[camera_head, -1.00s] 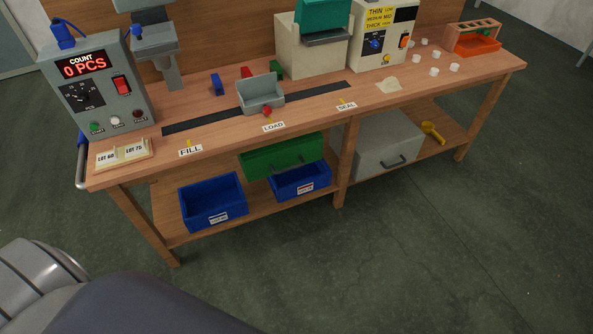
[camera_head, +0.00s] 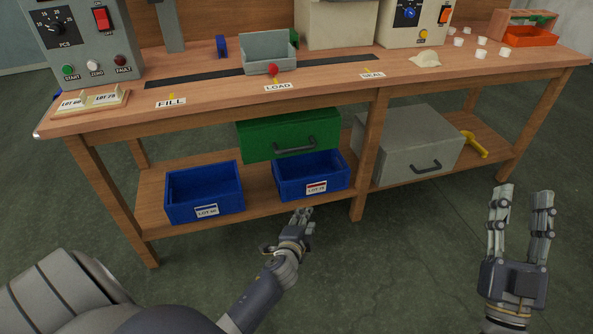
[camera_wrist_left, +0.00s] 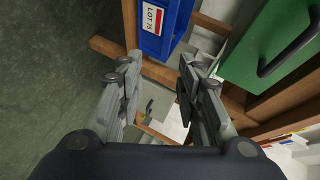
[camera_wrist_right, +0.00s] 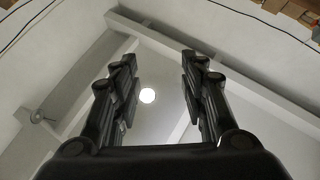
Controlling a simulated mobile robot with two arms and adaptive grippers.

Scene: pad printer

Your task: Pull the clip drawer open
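A green drawer (camera_head: 288,138) with a dark bar handle (camera_head: 295,147) hangs under the bench top; no clip label shows on it. Its front and handle also show at the upper right of the left wrist view (camera_wrist_left: 268,62). I cannot tell whether it stands slightly out. My left gripper (camera_head: 303,216) is low in front of the shelf, below the drawer and apart from its handle. Its fingers are spread and empty in the left wrist view. My right gripper (camera_head: 522,192) is raised at the right, fingers apart, empty and pointing up.
Blue bins marked LOT 60 (camera_head: 205,192) and LOT 75 (camera_head: 312,177) stand on the lower shelf, the latter just below the green drawer. A grey cabinet (camera_head: 405,147) with a handle and a bench leg (camera_head: 369,150) are to the right. The floor in front is clear.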

